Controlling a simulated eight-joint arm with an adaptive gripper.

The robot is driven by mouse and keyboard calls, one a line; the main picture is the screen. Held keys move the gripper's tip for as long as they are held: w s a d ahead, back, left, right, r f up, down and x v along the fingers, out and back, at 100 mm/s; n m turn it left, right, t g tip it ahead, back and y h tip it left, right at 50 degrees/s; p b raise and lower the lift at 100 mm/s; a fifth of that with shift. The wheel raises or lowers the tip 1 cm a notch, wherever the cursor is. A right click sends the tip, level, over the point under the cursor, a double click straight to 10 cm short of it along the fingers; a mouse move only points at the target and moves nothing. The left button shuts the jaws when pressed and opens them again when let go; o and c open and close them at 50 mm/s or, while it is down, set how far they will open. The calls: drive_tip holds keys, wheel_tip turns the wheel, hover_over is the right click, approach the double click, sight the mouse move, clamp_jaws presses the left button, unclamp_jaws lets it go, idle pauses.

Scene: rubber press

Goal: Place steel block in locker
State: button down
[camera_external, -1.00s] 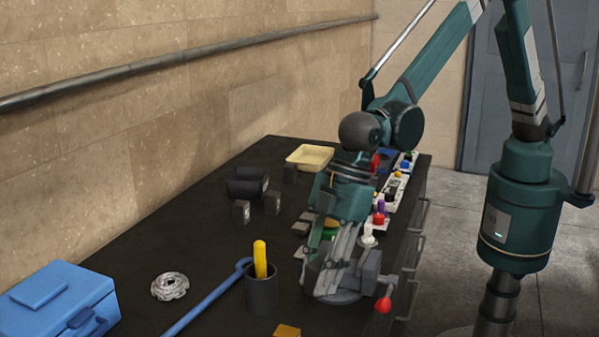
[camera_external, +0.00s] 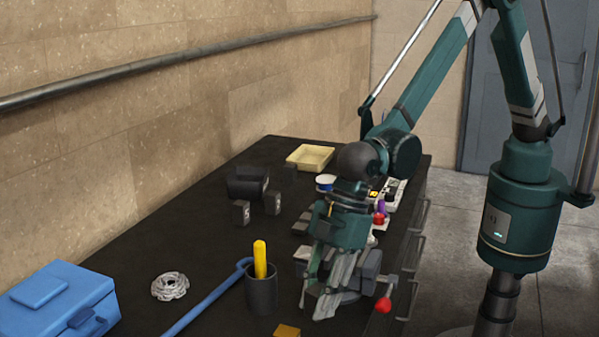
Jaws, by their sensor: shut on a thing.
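My gripper (camera_external: 322,298) points down at the front of the table, over and beside a grey clamp-like device (camera_external: 371,272) with a red-knobbed lever (camera_external: 383,305). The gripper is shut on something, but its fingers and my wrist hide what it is. I cannot tell whether the fingers touch the device. Several small dark grey blocks stand further back on the table, such as one block (camera_external: 241,212) and another block (camera_external: 272,202). I cannot tell which is the steel block. Nothing in view is clearly a locker; a blue-grey door (camera_external: 540,90) stands at the back.
A dark cup (camera_external: 262,293) with a yellow-handled tool (camera_external: 260,258) stands close left of my gripper. A cream tray (camera_external: 310,157) is at the back.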

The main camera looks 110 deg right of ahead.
idle(0.3)
drive_tip(key=shift+f, duration=1.9)
drive_tip(key=shift+f, duration=0.15)
drive_tip(key=c, duration=2)
unclamp_jaws()
drive_tip(key=v, duration=1.2)
drive_tip(key=shift+s, duration=0.1)
